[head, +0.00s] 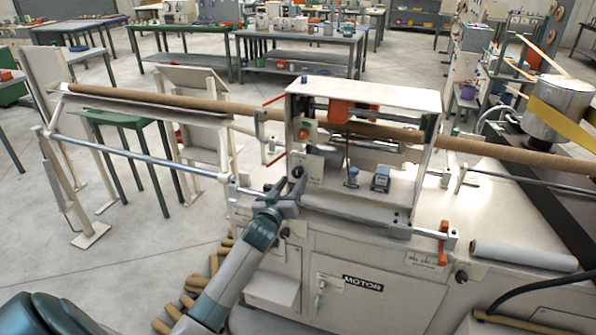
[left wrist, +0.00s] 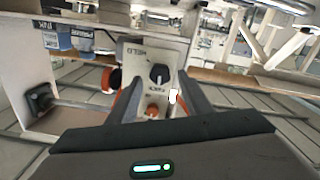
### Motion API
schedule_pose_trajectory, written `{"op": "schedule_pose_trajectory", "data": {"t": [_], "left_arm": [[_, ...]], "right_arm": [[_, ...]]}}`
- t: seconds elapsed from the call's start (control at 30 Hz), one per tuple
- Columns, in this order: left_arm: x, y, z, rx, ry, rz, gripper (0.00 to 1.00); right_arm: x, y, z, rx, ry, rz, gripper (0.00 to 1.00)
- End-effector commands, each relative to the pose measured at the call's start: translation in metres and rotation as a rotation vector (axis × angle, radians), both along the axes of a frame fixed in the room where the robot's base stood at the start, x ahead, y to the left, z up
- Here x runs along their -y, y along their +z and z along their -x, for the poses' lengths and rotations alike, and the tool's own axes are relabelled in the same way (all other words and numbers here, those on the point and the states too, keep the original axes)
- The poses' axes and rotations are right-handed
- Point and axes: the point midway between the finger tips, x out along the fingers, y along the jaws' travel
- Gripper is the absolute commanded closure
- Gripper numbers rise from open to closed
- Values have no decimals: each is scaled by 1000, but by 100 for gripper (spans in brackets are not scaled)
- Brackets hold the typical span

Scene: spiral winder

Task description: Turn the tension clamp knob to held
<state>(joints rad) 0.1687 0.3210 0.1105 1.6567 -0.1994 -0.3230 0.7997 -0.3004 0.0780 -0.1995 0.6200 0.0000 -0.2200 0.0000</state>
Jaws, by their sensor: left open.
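The tension clamp knob (head: 297,172) is a small black knob on the pale front panel of the winder. It also shows in the left wrist view (left wrist: 158,73), with an inverted HELD label above it to the left and a second, hard-to-read label below it. A pale mark shows at the knob's lower side. My left gripper (head: 284,191) is open, its fingers pointing at the panel. In the left wrist view the fingertips (left wrist: 158,80) lie on either side of the knob, with gaps; contact is not visible. My right gripper is out of view.
An orange button (left wrist: 152,112) sits close to the knob on the panel. The winder's housing (head: 365,92) overhangs the panel, and a long brown tube (head: 160,101) runs through it. A steel rail (head: 140,160) extends left. Brown tubes lie on the floor near my arm.

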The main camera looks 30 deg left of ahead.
Motion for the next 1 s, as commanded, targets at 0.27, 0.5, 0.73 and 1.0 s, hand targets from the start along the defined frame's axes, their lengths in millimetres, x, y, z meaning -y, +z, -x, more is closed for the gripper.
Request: {"op": "schedule_pose_trajectory", "data": {"t": [0.27,0.5,0.73,1.0], "left_arm": [[-9,1,-37,0,1,1,55],[-12,0,-52,0,0,-1,55],[-13,0,-53,0,0,-1,55],[-13,0,-53,0,0,-1,88]], "right_arm": [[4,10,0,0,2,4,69],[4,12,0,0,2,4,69],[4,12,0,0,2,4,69],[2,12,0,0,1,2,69]]}}
